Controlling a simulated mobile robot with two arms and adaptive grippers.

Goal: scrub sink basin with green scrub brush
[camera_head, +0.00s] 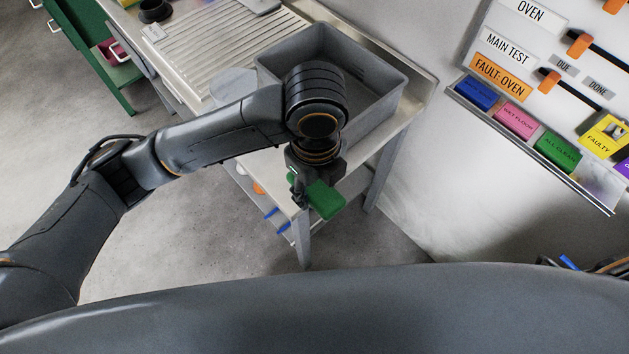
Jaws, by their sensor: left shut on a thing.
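The sink basin (381,72) is a grey open tub at the right end of a metal counter with a ribbed drainboard. My left arm reaches across its front and hides part of its inside. My left gripper (305,198) points down in front of the basin and is shut on the green scrub brush (325,200). Only a green block of the brush shows; its handle and bristles cannot be made out. In this view the brush appears outside the basin, below its near corner. My right gripper is not in view.
The ribbed drainboard (222,45) lies left of the basin. A dark round item (154,11) and a green cabinet (92,60) are at the upper left. A wall board with labels and a ledge of coloured blocks (514,120) is at the right. Grey floor is open at the left.

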